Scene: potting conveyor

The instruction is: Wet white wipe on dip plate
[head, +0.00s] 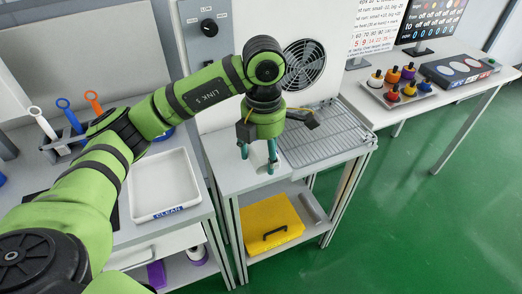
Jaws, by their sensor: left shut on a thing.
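My left gripper (259,158) points down over the white top of the middle bench, left of the wire rack. Its teal fingers are shut on a small pale thing at the fingertips, which looks like the white wipe (265,169). The wipe is low, close to the bench top; I cannot tell whether it touches anything. I cannot make out a separate dip plate beneath it; the gripper and the pale surface hide its outline. My right gripper is not in view.
A white tray marked CLEAN (164,184) lies on the left bench. A wire rack (318,133) stands right of the gripper, below a fan (305,63). A yellow case (268,224) sits on the lower shelf. Colored bottles (392,76) stand on the right table.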

